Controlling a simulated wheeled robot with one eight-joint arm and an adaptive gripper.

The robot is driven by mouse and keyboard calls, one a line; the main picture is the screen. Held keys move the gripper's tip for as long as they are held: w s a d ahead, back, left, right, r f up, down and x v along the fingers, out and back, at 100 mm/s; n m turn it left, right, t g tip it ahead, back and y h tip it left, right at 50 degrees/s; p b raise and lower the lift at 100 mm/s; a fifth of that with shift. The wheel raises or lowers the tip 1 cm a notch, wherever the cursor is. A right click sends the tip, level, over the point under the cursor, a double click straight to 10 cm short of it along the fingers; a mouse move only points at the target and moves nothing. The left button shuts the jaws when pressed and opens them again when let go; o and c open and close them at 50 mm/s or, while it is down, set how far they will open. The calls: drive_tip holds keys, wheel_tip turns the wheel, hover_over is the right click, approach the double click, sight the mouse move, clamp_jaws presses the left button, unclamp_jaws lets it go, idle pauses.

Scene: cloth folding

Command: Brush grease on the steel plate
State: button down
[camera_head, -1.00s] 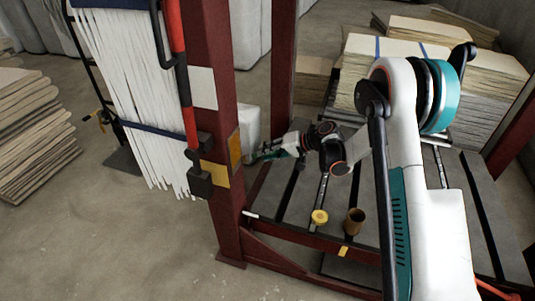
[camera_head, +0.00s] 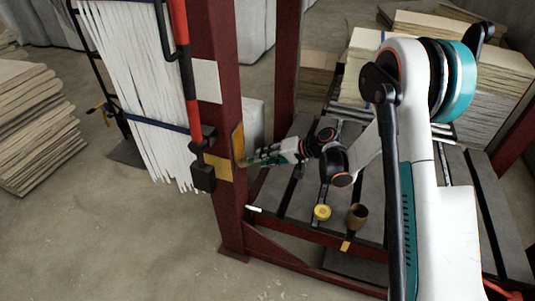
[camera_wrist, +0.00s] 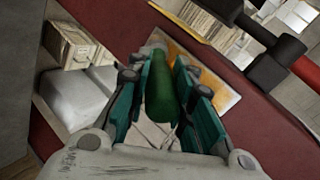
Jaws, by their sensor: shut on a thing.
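My gripper (camera_head: 262,157) is beside the red post, in front of an orange-faced plate (camera_head: 238,144) fixed to the post's side. In the wrist view, the plate (camera_wrist: 224,96) shows a grey edge around an orange area, just beyond the fingers. My gripper's teal fingers (camera_wrist: 162,92) are shut on a brush with a green handle (camera_wrist: 159,88), pointing towards the plate. The brush tip is hidden or too small to make out, so I cannot tell whether it touches the plate.
The red post (camera_head: 222,110) carries a yellow patch (camera_head: 218,167) and a black block with a red bar. A yellow round container (camera_head: 322,212) and a brown cup (camera_head: 357,216) stand on the slatted platform (camera_head: 300,200). White strips hang at the left. Stacked boards lie behind.

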drive_tip(key=shift+s+a, duration=0.25)
drive_tip(key=shift+s, duration=0.6)
drive_tip(key=shift+d, duration=0.1)
drive_tip(key=shift+s+d, duration=0.35)
drive_tip(key=shift+d, duration=0.55)
drive_tip(key=shift+s+d, duration=0.35)
drive_tip(key=shift+d, duration=0.6)
drive_tip(key=shift+s+d, duration=0.35)
drive_tip(key=shift+d, duration=0.55)
drive_tip(key=d, duration=0.1)
drive_tip(key=s+d, duration=0.1)
drive_tip(key=shift+d, duration=0.4)
drive_tip(key=shift+a, duration=0.1)
